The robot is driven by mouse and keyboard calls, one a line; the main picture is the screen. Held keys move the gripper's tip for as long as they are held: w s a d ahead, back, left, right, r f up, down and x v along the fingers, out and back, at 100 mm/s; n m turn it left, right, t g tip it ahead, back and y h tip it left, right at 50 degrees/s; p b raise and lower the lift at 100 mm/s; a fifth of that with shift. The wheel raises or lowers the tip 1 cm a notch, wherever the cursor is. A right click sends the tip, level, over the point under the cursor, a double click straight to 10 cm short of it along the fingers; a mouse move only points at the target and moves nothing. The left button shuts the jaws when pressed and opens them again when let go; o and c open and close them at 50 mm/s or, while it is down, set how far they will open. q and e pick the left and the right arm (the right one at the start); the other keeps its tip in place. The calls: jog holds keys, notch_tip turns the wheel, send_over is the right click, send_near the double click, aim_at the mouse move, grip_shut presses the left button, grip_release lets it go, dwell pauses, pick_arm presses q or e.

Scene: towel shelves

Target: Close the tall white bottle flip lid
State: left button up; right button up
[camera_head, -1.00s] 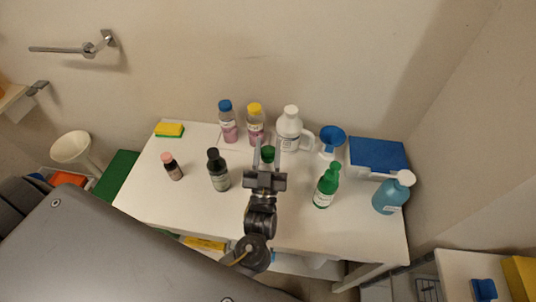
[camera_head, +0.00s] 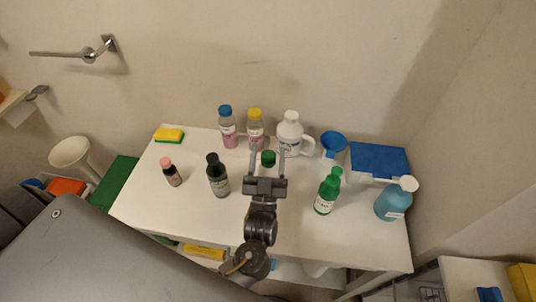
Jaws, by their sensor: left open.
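My left gripper (camera_head: 269,150) reaches over the table (camera_head: 285,222) from the front, with its two fingers apart and pointing to the back. A green lid (camera_head: 268,158) shows between the fingers; the body under it is hard to make out against the white table. I cannot tell whether this lid is open or shut, or whether the fingers touch it. A white bottle with a handle and white cap (camera_head: 291,131) stands upright just behind the gripper, to its right. Its cap looks seated. My right gripper is not in view.
Blue-capped (camera_head: 228,128) and yellow-capped (camera_head: 255,128) bottles stand behind the gripper to the left. A dark bottle (camera_head: 218,177) is left of it, a green bottle (camera_head: 327,193) right. A blue funnel (camera_head: 333,143), a blue box (camera_head: 379,159) and a teal bottle (camera_head: 394,203) stand further right.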

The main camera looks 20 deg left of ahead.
pick_arm(q)
jog(key=shift+f, duration=0.1)
jog(key=shift+s+d+f+b, duration=0.1)
jog(key=shift+s+f+b, duration=0.15)
jog(key=shift+s+b, duration=0.05)
jog(key=b+v, duration=0.4)
jog(key=v, duration=0.6)
jog(key=shift+r, duration=0.1)
